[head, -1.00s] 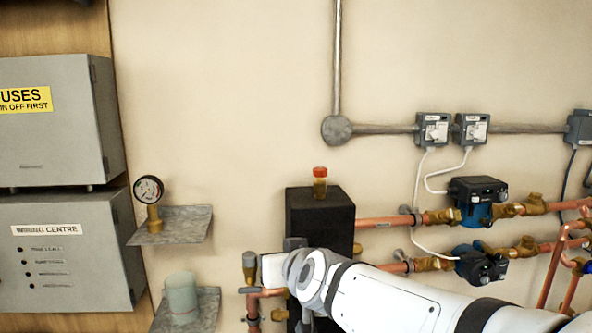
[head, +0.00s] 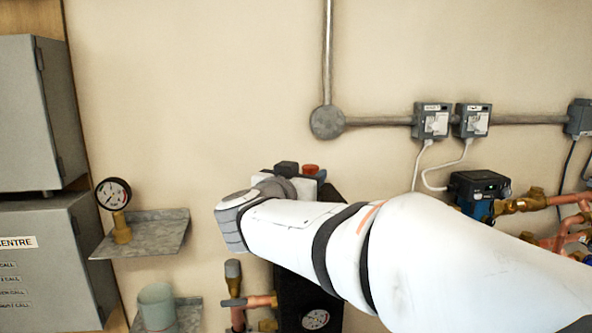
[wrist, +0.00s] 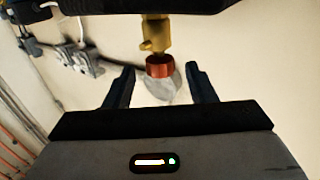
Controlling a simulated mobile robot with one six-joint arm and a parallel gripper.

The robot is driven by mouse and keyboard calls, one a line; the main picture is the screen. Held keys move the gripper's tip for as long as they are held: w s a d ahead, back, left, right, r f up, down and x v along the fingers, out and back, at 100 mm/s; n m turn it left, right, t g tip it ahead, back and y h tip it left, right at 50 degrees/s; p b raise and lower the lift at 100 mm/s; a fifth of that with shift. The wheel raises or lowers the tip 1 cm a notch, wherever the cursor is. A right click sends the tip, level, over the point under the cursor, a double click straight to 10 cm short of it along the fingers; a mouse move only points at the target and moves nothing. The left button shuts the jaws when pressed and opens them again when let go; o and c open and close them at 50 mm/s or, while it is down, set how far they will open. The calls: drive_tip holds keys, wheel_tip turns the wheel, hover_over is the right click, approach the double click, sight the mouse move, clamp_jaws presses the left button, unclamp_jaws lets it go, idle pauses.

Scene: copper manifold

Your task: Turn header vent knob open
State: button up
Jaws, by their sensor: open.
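The red header vent knob (wrist: 160,66) sits on a brass vent stem (wrist: 155,35). In the wrist view it lies between and just beyond the fingertips of my gripper (wrist: 160,70), which is open with wall showing on both sides of the knob. In the head view the red knob (head: 310,169) just shows beside the dark end of my gripper (head: 287,168). My arm hides the stem and much of the black header (head: 305,285) there.
A pressure gauge (head: 113,194) stands on a metal shelf (head: 160,236) at left, with a grey-green cup (head: 157,305) below. Copper pipes and a pump (head: 478,190) are at right. Switch boxes (head: 432,121) and conduit are on the wall above.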

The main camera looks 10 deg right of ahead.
sight(308, 172)
drive_tip(key=shift+x, duration=1.9)
drive_tip(key=c, duration=0.9)
